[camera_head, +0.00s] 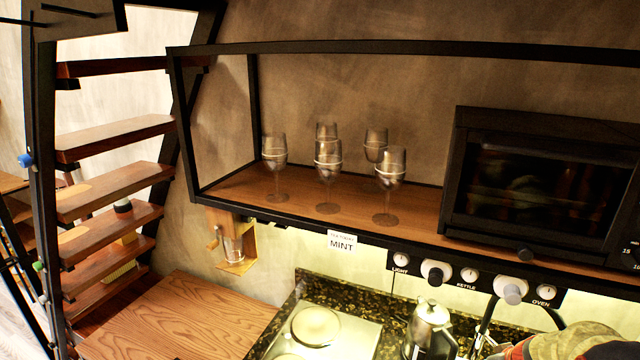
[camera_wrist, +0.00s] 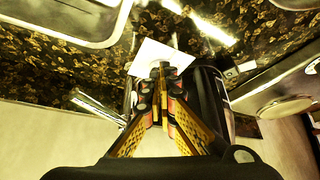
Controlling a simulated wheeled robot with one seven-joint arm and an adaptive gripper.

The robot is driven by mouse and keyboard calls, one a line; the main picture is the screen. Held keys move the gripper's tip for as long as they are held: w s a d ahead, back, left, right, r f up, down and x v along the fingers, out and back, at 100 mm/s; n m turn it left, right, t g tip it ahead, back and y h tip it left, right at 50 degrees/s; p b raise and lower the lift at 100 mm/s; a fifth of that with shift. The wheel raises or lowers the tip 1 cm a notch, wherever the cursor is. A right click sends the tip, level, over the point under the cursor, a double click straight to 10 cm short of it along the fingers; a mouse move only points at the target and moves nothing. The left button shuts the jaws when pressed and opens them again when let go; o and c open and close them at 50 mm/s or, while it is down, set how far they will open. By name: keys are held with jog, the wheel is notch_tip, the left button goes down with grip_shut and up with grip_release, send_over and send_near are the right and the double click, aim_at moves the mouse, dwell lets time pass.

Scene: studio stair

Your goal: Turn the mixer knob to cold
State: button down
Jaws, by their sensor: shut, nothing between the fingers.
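In the wrist view my gripper (camera_wrist: 163,75) is shut and empty. Its fingertips overlap a small white square plate (camera_wrist: 148,57) on the dark speckled counter; I cannot tell whether they touch it. A shiny metal rod (camera_wrist: 97,106) lies left of the fingers, possibly part of the mixer. A dark rounded body (camera_wrist: 212,92) stands close to their right. I cannot surely identify the mixer knob; the fingers may hide it. In the head view a dark curved tap (camera_head: 487,314) shows at the bottom edge, its lower part cut off.
A kettle (camera_head: 431,322) stands left of the tap, beside the hob (camera_head: 350,337). A knob panel (camera_head: 455,276) marked light, kettle and oven runs below the shelf (camera_head: 300,200), which holds several wine glasses and a dark oven (camera_head: 545,190). The wooden worktop (camera_head: 180,320) is clear.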

jog(key=shift+f+b, duration=1.55)
jog(key=shift+b, duration=0.15)
jog(key=shift+w, duration=0.25)
jog(key=shift+s+b, duration=0.3)
jog(key=shift+b, duration=0.4)
jog(key=shift+s, duration=0.1)
notch_tip(320, 180, up, 6)
jog(key=p, duration=0.2)
